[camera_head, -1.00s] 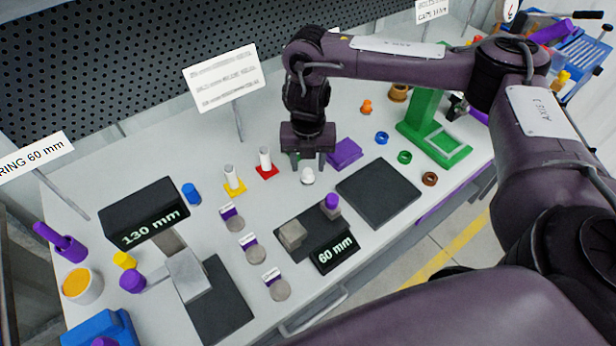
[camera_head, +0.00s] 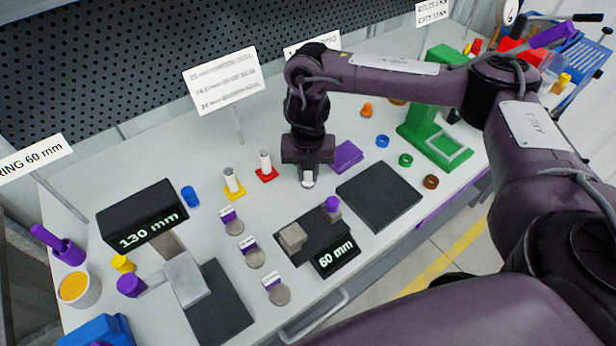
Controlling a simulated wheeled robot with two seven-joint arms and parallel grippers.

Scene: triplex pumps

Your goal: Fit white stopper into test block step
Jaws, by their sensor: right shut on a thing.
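The white stopper (camera_head: 308,182) is a small pale piece on the bench, left of the black square plate. My right gripper (camera_head: 308,176) points straight down and is shut on it. The fingers are small in view and partly hidden by the gripper body. I cannot tell whether the stopper touches the bench or is slightly raised. A grey block (camera_head: 293,236) sits on the dark 60 mm fixture (camera_head: 316,238), in front of the gripper. I cannot tell for certain whether it is the test block, and no step is clear. My left gripper is not in view.
The black plate (camera_head: 378,196) lies right of the gripper; a purple block (camera_head: 347,156) is close behind. Red-based (camera_head: 265,164) and yellow-based (camera_head: 232,182) posts stand left. A purple knob (camera_head: 332,205) rises from the fixture. The 130 mm gauge (camera_head: 150,214) stands farther left.

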